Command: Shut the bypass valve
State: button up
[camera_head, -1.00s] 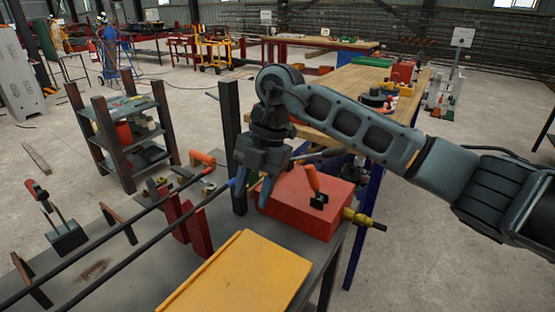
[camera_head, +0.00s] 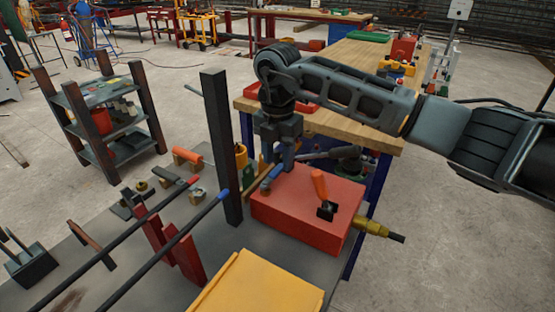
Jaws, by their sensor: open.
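A red box (camera_head: 305,222) sits on the dark bench at centre right. An orange lever (camera_head: 319,184) on a black mount stands tilted on its top. A brass fitting (camera_head: 368,228) with a dark end sticks out of its right side. A short blue handle (camera_head: 272,175) lies at the box's back left edge. No label shows which of these is the bypass valve. My gripper (camera_head: 278,158) points down over the back left of the box, just above the blue handle and left of the orange lever. It is open; I cannot tell whether it touches the handle.
A dark upright post (camera_head: 222,150) stands left of my gripper. Two long rods with red and blue ends cross the bench at left. A yellow panel (camera_head: 262,288) lies in front of the box. A wooden table (camera_head: 345,85) stands behind.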

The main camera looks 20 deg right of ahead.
jog(key=shift+f, duration=0.85)
jog(key=shift+c, duration=0.3)
grip_shut()
